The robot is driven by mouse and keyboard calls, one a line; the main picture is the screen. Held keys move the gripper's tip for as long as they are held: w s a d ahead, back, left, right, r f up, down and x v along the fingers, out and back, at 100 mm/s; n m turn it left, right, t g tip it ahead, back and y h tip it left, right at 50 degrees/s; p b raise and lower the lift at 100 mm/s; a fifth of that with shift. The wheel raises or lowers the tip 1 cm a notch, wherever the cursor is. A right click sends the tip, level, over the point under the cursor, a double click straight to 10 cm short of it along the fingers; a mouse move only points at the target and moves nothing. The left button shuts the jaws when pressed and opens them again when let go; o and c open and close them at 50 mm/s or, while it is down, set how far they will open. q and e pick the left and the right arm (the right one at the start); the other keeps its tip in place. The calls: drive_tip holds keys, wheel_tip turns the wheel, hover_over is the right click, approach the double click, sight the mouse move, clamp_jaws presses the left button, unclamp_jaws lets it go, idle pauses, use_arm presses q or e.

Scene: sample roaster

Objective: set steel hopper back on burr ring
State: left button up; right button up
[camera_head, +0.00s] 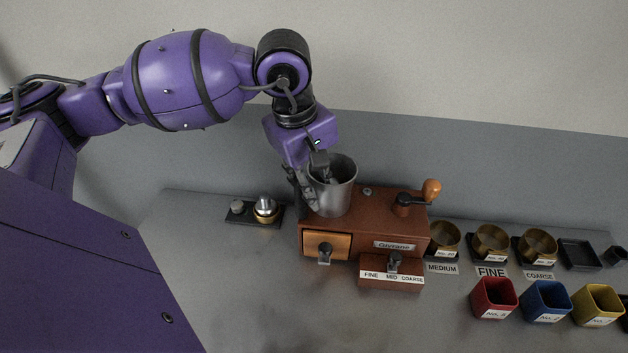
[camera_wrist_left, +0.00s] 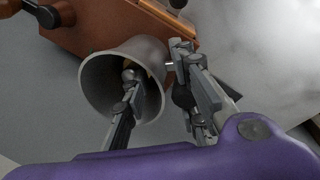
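The steel hopper (camera_head: 337,192), a grey tapered cup, stands upright on the left part of the brown grinder's top (camera_head: 375,213). In the left wrist view I look into the hopper's mouth (camera_wrist_left: 95,82). My left gripper (camera_head: 311,178) straddles the hopper's wall, one finger inside the mouth and one outside. The fingers (camera_wrist_left: 156,62) are some way apart in the left wrist view, and I cannot tell whether they press on the wall. The burr ring is not visible; I cannot tell whether the hopper's base is seated on it. My right gripper is not in view.
The grinder has a crank with a wooden knob (camera_head: 431,190) and a front drawer (camera_head: 327,246). A dark tray (camera_head: 240,218) with small metal pieces stands left. Brass cups (camera_head: 491,242) and red (camera_head: 493,298), blue (camera_head: 545,300) and yellow (camera_head: 597,304) bins stand right. The front bench is clear.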

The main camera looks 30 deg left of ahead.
use_arm(q)
drive_tip(key=r, duration=0.4)
drive_tip(key=s+r, duration=0.1)
drive_tip(key=r, duration=0.3)
drive_tip(key=s+a+r, duration=0.1)
drive_tip(key=r, duration=0.2)
drive_tip(key=shift+r, duration=0.4)
